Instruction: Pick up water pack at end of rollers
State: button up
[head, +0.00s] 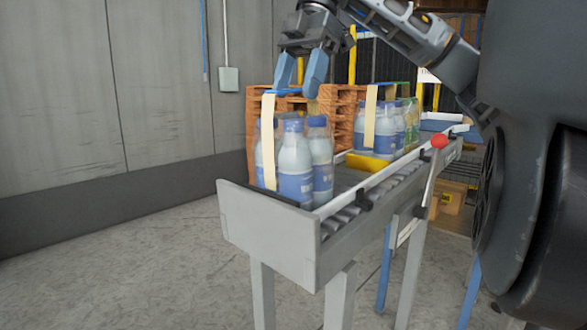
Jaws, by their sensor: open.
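The water pack (296,165) stands upright at the near end of the roller conveyor (344,215). It is a group of white bottles with blue caps and blue labels, with a pale yellow strap (269,140) looping over it. My gripper (300,88) is above the pack, fingers pointing down. Its two blue fingers are apart, close to the top of the strap. I cannot tell whether they touch it or stand on either side of it. The far side of the pack is hidden.
A second strapped bottle pack (385,128) stands farther along the rollers, behind a yellow block (366,162). Orange stacked pallets (343,115) rise behind the conveyor. A red knob (439,141) sits on the near rail. The floor (130,260) at left is clear.

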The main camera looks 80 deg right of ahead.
jog(key=shift+x, duration=0.95)
grip_shut()
jog(key=shift+r, duration=0.1)
